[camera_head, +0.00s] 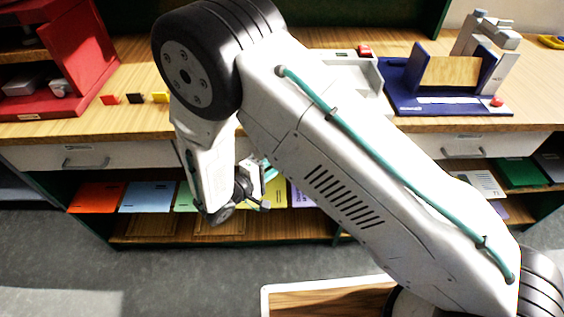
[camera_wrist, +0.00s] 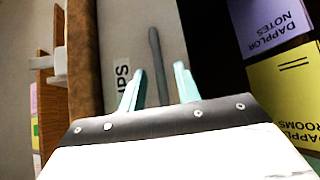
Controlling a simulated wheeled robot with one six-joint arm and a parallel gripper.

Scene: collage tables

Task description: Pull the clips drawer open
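The clips drawer's pale front (camera_wrist: 122,35) fills the middle of the wrist view, with part of its lettering showing. Its grey bar handle (camera_wrist: 155,45) runs up the picture between the two teal fingers of my gripper (camera_wrist: 160,82). The fingers are apart, one on each side of the handle, with a gap on both sides. In the head view my gripper (camera_head: 267,186) is low in front of the desk, above the yellow folder. My arm hides the handle there, and I cannot tell whether the drawer is fully shut.
Other drawers with handles are at left (camera_head: 85,160) and right (camera_head: 465,150). A shelf below holds folders, including a purple one (camera_wrist: 265,25) and a yellow one (camera_wrist: 295,85) near my gripper. A white-rimmed wooden tray (camera_head: 265,300) is at the bottom. Grey floor (camera_head: 170,275) is clear at left.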

